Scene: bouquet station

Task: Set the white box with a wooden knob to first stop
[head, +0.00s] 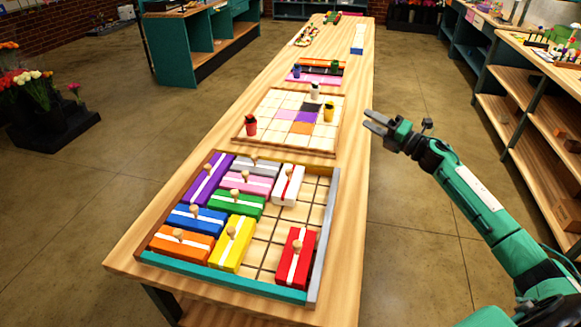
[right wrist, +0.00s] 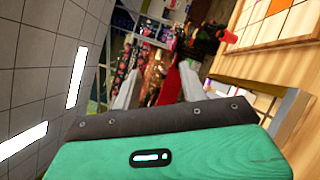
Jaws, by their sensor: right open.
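The white box (head: 280,191) with a red stripe and a small wooden knob stands in the upper right part of the sliding-block tray (head: 223,282). It sits right of the grey and pink boxes, lengthwise toward the far end. Bare grid cells lie to its right and below it. My right gripper (head: 369,120) is open and empty, past the table's right edge and beyond the tray's far right corner, well apart from the white box. Its fingers also show in the right wrist view (right wrist: 158,85), with nothing between them. My left gripper is out of view.
Purple, grey, pink, green, blue, orange and yellow boxes fill the tray's left and middle. A red box (head: 297,258) stands at lower right. A tile board (head: 285,146) with small coloured pieces lies beyond the tray. The floor right of the table is clear.

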